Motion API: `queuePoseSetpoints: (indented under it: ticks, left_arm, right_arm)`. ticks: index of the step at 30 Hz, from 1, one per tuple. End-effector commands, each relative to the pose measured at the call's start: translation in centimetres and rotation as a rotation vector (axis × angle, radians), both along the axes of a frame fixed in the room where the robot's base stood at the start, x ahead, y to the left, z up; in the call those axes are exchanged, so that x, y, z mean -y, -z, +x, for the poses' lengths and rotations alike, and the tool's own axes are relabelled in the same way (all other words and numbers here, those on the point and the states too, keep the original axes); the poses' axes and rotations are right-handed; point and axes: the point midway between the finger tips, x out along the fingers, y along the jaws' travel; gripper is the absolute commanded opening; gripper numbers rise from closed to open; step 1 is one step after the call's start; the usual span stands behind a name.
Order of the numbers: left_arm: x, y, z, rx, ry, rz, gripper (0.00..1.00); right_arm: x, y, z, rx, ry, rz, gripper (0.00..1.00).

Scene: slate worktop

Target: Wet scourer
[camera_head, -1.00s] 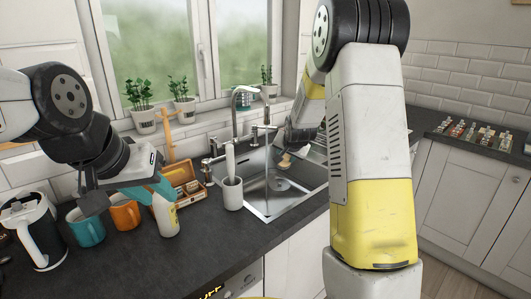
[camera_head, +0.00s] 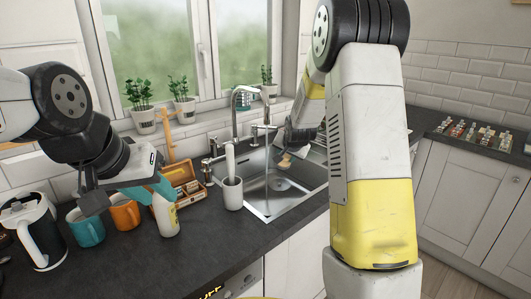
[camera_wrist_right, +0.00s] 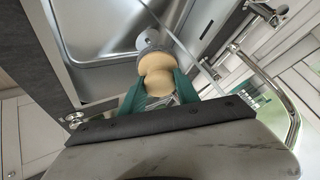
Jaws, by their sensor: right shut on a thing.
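The scourer (camera_wrist_right: 155,78) shows in the right wrist view as a rounded tan knob with a grey disc at its far end. My right gripper (camera_wrist_right: 158,88) has its green fingers shut on the tan knob. In the head view the scourer (camera_head: 285,160) is a small tan shape over the sink basin (camera_head: 265,208), below my right wrist.
A teal mug (camera_head: 88,232), an orange mug (camera_head: 125,214), a bottle (camera_head: 166,218) and a kettle (camera_head: 40,235) stand left. A white holder (camera_head: 232,194) stands at the sink's left edge. A wooden box (camera_head: 188,194) lies behind. The front counter is clear.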

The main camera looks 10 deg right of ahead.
Motion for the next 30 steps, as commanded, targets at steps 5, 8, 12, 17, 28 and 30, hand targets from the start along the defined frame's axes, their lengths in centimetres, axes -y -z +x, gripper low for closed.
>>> queuePoseSetpoints:
  ticks: [5,8,12,17,28,30]
  left_arm:
    - [0.0,0.0,0.0,0.0,0.0,0.0,0.35]
    - [0.0,0.0,0.0,0.0,0.0,0.0,0.35]
    - [0.0,0.0,0.0,0.0,0.0,0.0,0.35]
    - [0.0,0.0,0.0,0.0,0.0,0.0,0.35]
    - [0.0,0.0,0.0,0.0,0.0,0.0,0.35]
    - [0.0,0.0,0.0,0.0,0.0,0.0,0.35]
  right_arm:
    - [0.4,-0.9,-0.8,0.002,0.001,0.001,0.0]
    - [0.7,-1.5,-1.6,0.002,0.001,0.001,0.0]
    - [1.1,-2.4,-2.6,0.002,0.001,0.001,0.0]
    - [1.6,-3.3,-3.7,0.001,0.0,0.001,0.0]
    - [1.9,-4.0,-4.6,0.0,0.0,0.0,0.0]
    - [1.9,-4.0,-4.6,0.0,0.0,0.0,0.0]
